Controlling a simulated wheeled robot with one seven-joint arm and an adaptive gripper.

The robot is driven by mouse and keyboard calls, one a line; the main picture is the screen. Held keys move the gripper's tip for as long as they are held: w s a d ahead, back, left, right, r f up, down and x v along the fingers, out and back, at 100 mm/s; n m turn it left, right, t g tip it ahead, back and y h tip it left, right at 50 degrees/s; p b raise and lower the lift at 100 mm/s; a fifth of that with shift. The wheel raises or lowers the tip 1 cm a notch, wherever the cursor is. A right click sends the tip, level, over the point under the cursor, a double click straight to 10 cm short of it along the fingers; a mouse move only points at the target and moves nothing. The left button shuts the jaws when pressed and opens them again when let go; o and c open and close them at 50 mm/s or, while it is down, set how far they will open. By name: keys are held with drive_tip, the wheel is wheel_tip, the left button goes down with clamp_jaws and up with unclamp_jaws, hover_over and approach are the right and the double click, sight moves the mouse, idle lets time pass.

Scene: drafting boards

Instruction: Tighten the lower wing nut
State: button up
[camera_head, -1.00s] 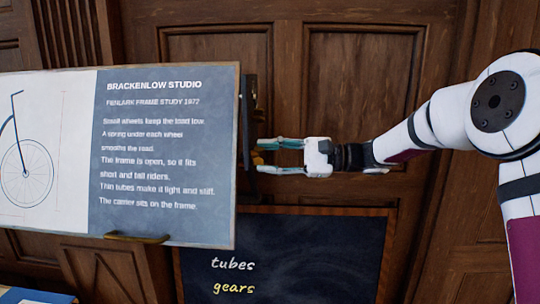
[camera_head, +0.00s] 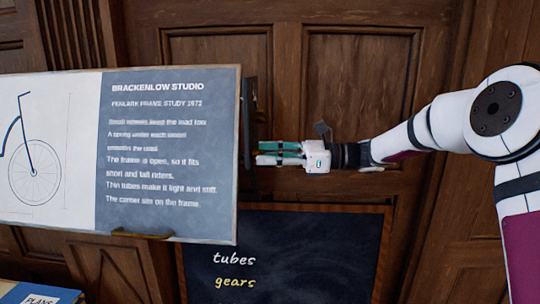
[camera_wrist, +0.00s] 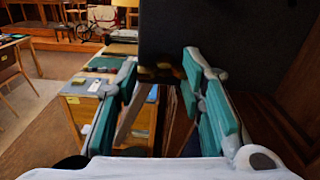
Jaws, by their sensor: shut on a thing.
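The drawing board (camera_head: 170,215) stands tilted at the left in the head view, with a dark upright bracket (camera_head: 250,105) behind its right edge. My gripper (camera_head: 262,153) reaches in from the right to the board's right edge, its teal fingers rolled about their long axis. In the wrist view a small brassy piece, the lower wing nut (camera_wrist: 160,73), lies between the fingertips at the dark board back (camera_wrist: 210,35). My gripper is shut on it. The nut's wings are mostly hidden by the fingers and shadow, and it cannot be made out in the head view.
A framed chalkboard (camera_head: 305,270) with words stands below my gripper. Dark wood panelling (camera_head: 360,85) lies behind. A blue folder (camera_head: 40,294) is at the lower left. The wrist view shows a wooden cabinet (camera_wrist: 85,110) and open floor (camera_wrist: 30,125) farther off.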

drive_tip(key=shift+w+d+r+m+t, duration=0.15)
drive_tip(key=shift+w+m+t, duration=0.15)
drive_tip(key=shift+m, duration=0.4)
drive_tip(key=shift+c, duration=0.3)
drive_tip(key=o, duration=1.3)
drive_tip(key=shift+w, duration=0.15)
drive_tip(key=shift+o, duration=0.6)
drive_tip(key=d, duration=1.1)
drive_tip(key=shift+s+d, duration=0.35)
